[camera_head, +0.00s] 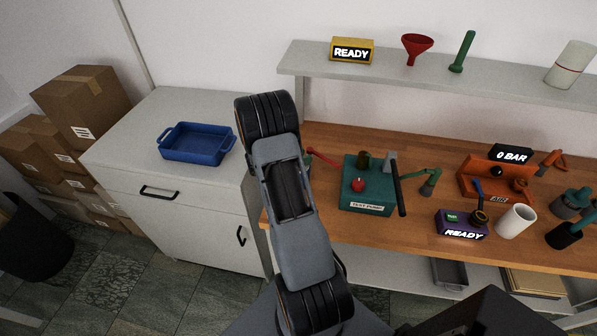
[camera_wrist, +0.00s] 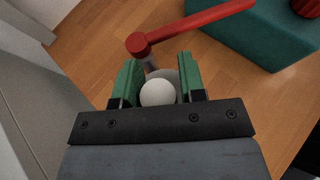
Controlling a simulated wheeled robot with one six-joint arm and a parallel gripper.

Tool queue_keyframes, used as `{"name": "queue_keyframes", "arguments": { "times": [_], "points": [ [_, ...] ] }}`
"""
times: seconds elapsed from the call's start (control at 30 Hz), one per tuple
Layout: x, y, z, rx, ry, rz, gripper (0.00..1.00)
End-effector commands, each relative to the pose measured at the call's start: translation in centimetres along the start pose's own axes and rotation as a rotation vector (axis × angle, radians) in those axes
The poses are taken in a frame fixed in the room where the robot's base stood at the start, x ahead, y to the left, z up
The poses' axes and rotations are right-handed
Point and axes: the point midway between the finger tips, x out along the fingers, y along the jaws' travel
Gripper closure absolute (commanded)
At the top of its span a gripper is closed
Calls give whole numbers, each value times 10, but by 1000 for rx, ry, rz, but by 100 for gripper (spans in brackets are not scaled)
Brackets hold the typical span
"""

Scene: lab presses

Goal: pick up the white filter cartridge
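A small white thing with a rounded top, which looks like the white filter cartridge (camera_wrist: 157,93), is between the two green fingers of my gripper (camera_wrist: 160,72) in the wrist view. The fingers stand close on both sides of it, and I cannot tell whether they press on it. A grey round shape shows just behind it.
A red lever (camera_wrist: 195,28) reaches close past the fingertips, beside the teal test pump (camera_head: 368,186). A purple READY box (camera_head: 461,225), a white hollow cylinder (camera_head: 516,221) and an orange press (camera_head: 492,180) stand right on the wooden bench. A blue tray (camera_head: 197,143) sits on the cabinet.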

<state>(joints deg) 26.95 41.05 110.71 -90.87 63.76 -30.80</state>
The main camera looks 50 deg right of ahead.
Motion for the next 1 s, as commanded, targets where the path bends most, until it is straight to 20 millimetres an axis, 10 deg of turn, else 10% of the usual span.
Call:
{"name": "queue_keyframes", "arguments": {
  "times": [0.37, 1.0],
  "points": [
    [0, 0, 0, 0, 0, 0, 99],
    [-8, 1, 18, 4, -2, 2, 100]
  ]
}}
